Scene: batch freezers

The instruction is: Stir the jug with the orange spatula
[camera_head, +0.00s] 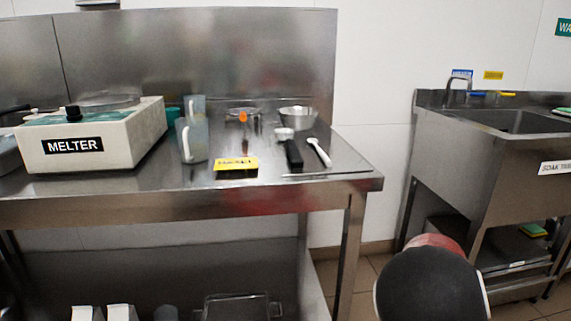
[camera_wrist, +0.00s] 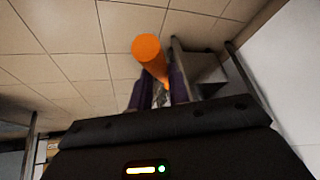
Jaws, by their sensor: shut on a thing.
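In the wrist view my gripper (camera_wrist: 160,88) is shut on an orange, rounded handle (camera_wrist: 147,50), which looks like the orange spatula's. The spatula's other end is hidden or too unclear to tell. Beneath it the wrist view shows tiled floor, not the table. A translucent jug (camera_head: 192,140) with a handle stands upright on the steel table in the head view. A similar vessel (camera_head: 195,106) stands just behind it. What the jug holds cannot be seen. My gripper is not visible in the head view and is away from the jug.
The steel table (camera_head: 330,183) carries a white melter (camera_head: 120,128), a yellow label (camera_head: 236,164), a metal bowl (camera_head: 298,117), a black-handled tool (camera_head: 293,152), a white spoon-like tool (camera_head: 319,152) and a small orange item (camera_head: 243,117). A steel sink (camera_head: 448,150) stands at right, across a floor gap.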

